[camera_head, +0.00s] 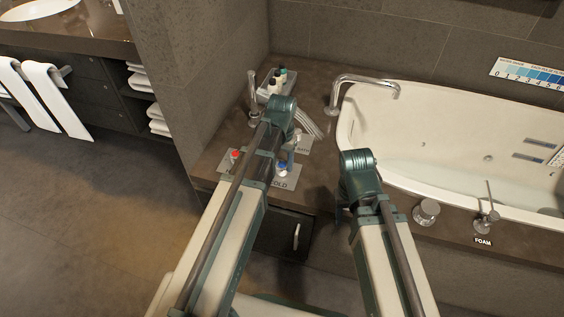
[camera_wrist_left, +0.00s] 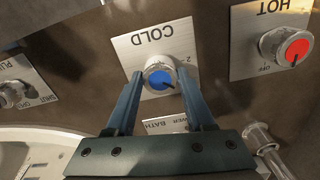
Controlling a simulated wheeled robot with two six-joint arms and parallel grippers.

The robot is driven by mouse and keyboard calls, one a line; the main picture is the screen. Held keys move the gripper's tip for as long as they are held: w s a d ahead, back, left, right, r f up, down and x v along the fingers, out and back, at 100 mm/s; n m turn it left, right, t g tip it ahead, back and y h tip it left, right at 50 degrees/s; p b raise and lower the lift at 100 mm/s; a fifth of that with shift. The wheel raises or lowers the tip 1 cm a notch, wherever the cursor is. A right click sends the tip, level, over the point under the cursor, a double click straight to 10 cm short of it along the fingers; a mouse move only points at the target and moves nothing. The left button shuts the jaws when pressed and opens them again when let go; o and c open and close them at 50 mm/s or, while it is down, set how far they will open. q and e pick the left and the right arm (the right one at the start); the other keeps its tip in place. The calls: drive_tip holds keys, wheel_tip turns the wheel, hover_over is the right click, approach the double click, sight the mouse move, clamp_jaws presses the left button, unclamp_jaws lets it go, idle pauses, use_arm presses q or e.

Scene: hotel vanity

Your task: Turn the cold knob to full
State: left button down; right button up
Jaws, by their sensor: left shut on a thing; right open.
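The cold knob (camera_wrist_left: 160,78), silver with a blue cap, sits on a white plate (camera_wrist_left: 135,48) marked COLD, upside down in the left wrist view. A dark pointer mark on its cap points toward the picture's lower right. My left gripper (camera_wrist_left: 161,84) is shut on the knob, one finger on each side of it. In the head view the blue cap (camera_head: 282,169) shows beside my left arm, which hides part of the plate. My right gripper (camera_head: 342,212) is open, mostly hidden by its own wrist, near the tub's front left corner.
The red-capped hot knob (camera_wrist_left: 293,50) is on its own plate beside the cold one. A white tub (camera_head: 440,135) with water, a curved spout (camera_head: 365,80), a tray of bottles (camera_head: 280,80) and a FOAM lever (camera_head: 488,213) are around. A plug control (camera_wrist_left: 14,93) lies at the left.

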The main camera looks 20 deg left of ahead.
sight(282, 165)
use_arm(q)
drive_tip(key=n, duration=0.4)
drive_tip(key=shift+n, duration=2.2)
drive_tip(key=shift+c, duration=1.3)
unclamp_jaws()
drive_tip(key=shift+r, duration=0.1)
wheel_tip(282, 165, up, 14)
drive_tip(key=p, duration=1.3)
drive_tip(key=shift+p, duration=0.4)
